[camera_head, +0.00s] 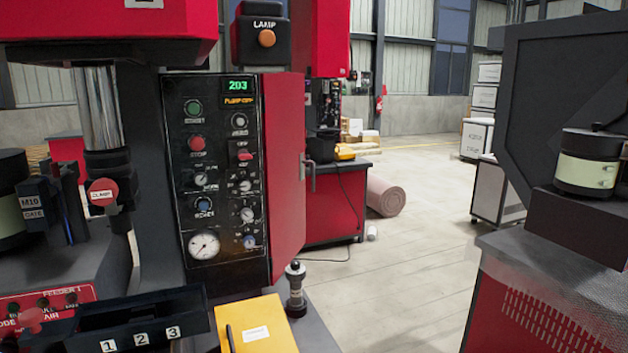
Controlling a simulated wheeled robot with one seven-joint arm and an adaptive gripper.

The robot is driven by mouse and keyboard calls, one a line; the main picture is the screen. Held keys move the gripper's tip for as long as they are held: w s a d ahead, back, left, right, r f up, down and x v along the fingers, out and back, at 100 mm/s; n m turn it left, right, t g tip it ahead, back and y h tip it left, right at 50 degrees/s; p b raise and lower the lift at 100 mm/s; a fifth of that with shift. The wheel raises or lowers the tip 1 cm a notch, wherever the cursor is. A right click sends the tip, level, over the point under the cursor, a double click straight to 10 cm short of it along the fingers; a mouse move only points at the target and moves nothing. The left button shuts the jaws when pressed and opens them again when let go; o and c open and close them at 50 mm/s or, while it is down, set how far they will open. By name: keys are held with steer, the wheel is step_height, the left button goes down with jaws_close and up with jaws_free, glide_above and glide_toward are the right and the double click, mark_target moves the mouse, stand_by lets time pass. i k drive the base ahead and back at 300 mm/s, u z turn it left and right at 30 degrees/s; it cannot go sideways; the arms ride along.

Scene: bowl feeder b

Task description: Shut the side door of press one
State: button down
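Press one stands at the left, with a black control panel (215,175) of knobs, a gauge and a green display reading 203. A red side door (286,165) shows along the right edge of the panel, at an angle to it. A grey bar handle (308,172) sticks out at the door's right edge. I cannot tell from this view how wide any gap behind the door is. My gripper is not in view, and nothing is seen touching the door or handle.
A black-knobbed post (295,285) and a yellow folder (255,328) with a pen are below the door. A black tray (140,325) marked 1, 2, 3 is at lower left. Another machine (545,300) stands at right. Open floor (400,270) lies between.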

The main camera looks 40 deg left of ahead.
mark_target(283, 93)
steer(key=u, duration=0.7)
steer(key=i, duration=0.9)
steer(key=u, duration=0.8)
